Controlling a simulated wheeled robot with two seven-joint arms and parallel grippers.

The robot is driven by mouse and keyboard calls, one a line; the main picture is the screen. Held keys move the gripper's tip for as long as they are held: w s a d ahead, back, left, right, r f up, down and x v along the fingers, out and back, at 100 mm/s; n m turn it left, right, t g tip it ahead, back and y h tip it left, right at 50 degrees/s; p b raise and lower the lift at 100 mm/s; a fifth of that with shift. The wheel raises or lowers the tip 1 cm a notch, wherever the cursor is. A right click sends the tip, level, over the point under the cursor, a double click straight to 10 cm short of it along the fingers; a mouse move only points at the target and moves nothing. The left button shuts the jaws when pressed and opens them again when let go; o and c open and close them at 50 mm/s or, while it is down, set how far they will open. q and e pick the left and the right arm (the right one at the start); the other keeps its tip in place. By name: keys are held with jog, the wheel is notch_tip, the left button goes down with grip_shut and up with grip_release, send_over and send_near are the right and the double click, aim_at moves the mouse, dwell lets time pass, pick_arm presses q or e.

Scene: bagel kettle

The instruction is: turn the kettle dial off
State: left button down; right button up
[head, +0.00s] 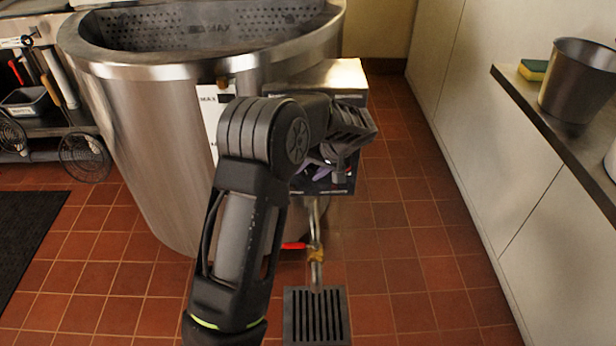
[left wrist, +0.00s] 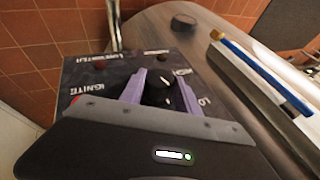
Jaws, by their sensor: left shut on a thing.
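The kettle (head: 150,130) is a large round steel vessel that fills the upper left of the head view. Its control box (head: 345,78) is fixed at its right side. In the left wrist view the black panel (left wrist: 95,75) carries the words IGNITE, HIGH and LO, and a black dial (left wrist: 158,92) with a pale pointer mark. My left gripper (head: 322,172) is at the front of the box, and my arm hides part of it in the head view. Its purple fingers (left wrist: 158,84) are shut on the dial, one on each side. My right gripper is not in view.
A valve with a red handle (head: 294,246) and a floor drain grate (head: 316,315) are below the box. At the right, a shelf holds a metal pot (head: 578,82) and a sponge (head: 533,70). Tiled floor (head: 400,270) lies clear between box and wall.

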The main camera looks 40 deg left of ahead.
pick_arm(q)
jog(key=g+y, duration=0.1)
jog(key=y, duration=0.1)
jog(key=shift+w+d+f+m+g+y+b, duration=0.15)
jog(key=shift+d+m+g+y+b, duration=0.15)
jog(key=shift+m+g+y, duration=0.1)
jog(key=shift+a, duration=0.1)
dwell(0.3)
jog(key=c, duration=0.9)
grip_release()
jog(key=p+v, duration=0.1)
jog(key=v, duration=0.6)
jog(key=shift+d, duration=0.35)
